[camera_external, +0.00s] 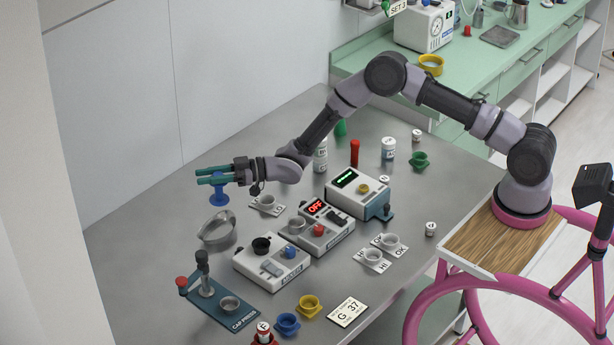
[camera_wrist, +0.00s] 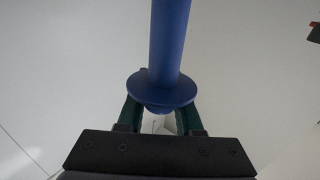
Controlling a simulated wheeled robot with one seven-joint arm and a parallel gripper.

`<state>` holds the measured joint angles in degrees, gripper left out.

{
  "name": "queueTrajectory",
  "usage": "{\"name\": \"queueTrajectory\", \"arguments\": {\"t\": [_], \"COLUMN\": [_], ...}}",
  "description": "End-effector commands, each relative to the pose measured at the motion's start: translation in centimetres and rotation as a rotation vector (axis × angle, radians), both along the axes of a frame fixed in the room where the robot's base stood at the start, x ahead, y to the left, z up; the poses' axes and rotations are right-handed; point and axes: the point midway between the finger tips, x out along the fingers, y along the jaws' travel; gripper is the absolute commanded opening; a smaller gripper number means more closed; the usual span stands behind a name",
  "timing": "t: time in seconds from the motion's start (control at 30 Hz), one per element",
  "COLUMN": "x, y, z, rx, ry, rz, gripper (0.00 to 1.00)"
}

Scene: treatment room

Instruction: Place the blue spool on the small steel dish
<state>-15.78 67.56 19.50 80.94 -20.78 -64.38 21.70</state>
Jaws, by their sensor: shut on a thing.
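My gripper (camera_external: 203,176) is shut on the blue spool (camera_external: 219,196), holding it in the air over the far left of the steel table. The spool hangs upright in the external view. In the wrist view, the spool's blue shaft and flange (camera_wrist: 168,50) fill the middle, between my dark green fingers (camera_wrist: 160,118). A steel kidney-shaped dish (camera_external: 217,230) stands on the table below the spool. A small steel dish (camera_external: 267,201) sits on a white card right of the spool. Other small steel dishes stand on the table, one (camera_external: 229,304) on the cap press; which is meant is unclear.
Boxy devices (camera_external: 270,262) with knobs and displays crowd the table's middle. Blue (camera_external: 287,324) and yellow (camera_external: 310,305) cups stand near the front. Bottles and a red cylinder (camera_external: 355,153) stand behind.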

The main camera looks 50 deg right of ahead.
Motion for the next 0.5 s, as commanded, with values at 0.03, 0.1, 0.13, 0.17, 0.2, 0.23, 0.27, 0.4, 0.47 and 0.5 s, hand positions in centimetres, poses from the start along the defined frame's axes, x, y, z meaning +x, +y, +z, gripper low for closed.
{"name": "queueTrajectory", "arguments": {"t": [0.03, 0.1, 0.13, 0.17, 0.2, 0.23, 0.27, 0.4, 0.47, 0.5], "x": [0.3, 0.7, 0.9, 1.1, 1.2, 1.3, 1.3, 1.4, 1.4, 1.4], "y": [0.3, 0.6, 0.6, 0.6, 0.6, 0.7, 0.7, 0.7, 0.7, 0.7], "z": [-0.3, -0.7, -0.8, -1.0, -1.2, -1.4, -1.7, -4.2, -5.4, -6.0], "rx": [0.001, -0.004, -0.008, -0.009, -0.012, -0.014, -0.017, -0.02, -0.019, -0.019], "ry": [0.006, 0.01, 0.011, 0.014, 0.017, 0.02, 0.021, 0.025, 0.024, 0.024], "rz": [-0.039, -0.091, -0.11, -0.127, -0.145, -0.157, -0.164, -0.177, -0.177, -0.177], "gripper": [0.0, 0.0, 0.0, 0.0, 0.0, 0.0, 0.0, 0.0, 0.0, 0.0]}}
